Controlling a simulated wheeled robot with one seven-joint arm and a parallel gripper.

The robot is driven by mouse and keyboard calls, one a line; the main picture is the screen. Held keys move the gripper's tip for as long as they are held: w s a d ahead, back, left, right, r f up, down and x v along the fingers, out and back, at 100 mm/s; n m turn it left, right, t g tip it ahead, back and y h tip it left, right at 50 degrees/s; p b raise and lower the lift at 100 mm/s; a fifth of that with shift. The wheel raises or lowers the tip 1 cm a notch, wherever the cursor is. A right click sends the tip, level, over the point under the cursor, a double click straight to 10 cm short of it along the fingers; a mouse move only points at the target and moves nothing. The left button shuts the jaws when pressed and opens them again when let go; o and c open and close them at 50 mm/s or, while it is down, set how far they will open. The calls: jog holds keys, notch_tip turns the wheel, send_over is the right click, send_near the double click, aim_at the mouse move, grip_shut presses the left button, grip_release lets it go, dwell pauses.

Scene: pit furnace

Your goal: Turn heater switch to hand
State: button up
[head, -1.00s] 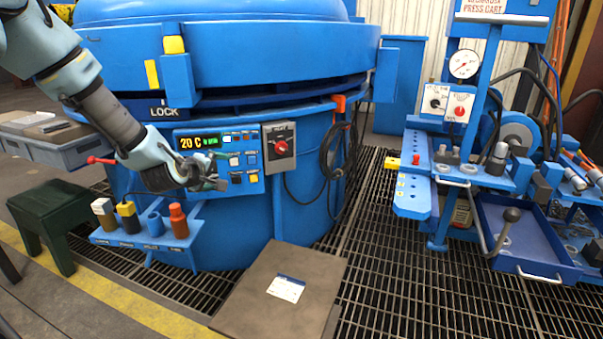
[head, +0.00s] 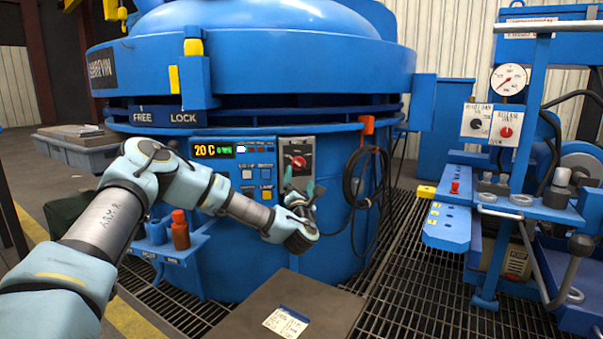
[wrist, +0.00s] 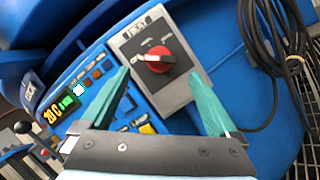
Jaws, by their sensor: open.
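The heater switch (head: 299,163) is a red rotary knob on a grey plate on the blue furnace's front. In the wrist view the red knob (wrist: 158,60) sits on a plate labelled HEAT, with small position marks above it. My gripper (head: 302,190) is just below and in front of the switch plate. In the wrist view its two teal fingers (wrist: 165,95) are spread apart, with the knob beyond and between them, and nothing is held. The fingers look apart from the knob. The exact position the knob points to is hard to read.
A control panel (head: 232,160) with a 20 C display and several buttons is left of the switch. A black cable coil (head: 368,185) hangs to the right. A bottle rack (head: 180,255) stands lower left. A brown box top (head: 262,308) lies in front, on the grating.

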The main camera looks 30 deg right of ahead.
aim_at(300, 167)
jog(key=x, duration=0.6)
jog(key=shift+w+d+r+b, duration=0.1)
jog(key=shift+w+b, duration=0.3)
jog(key=c, duration=1.4)
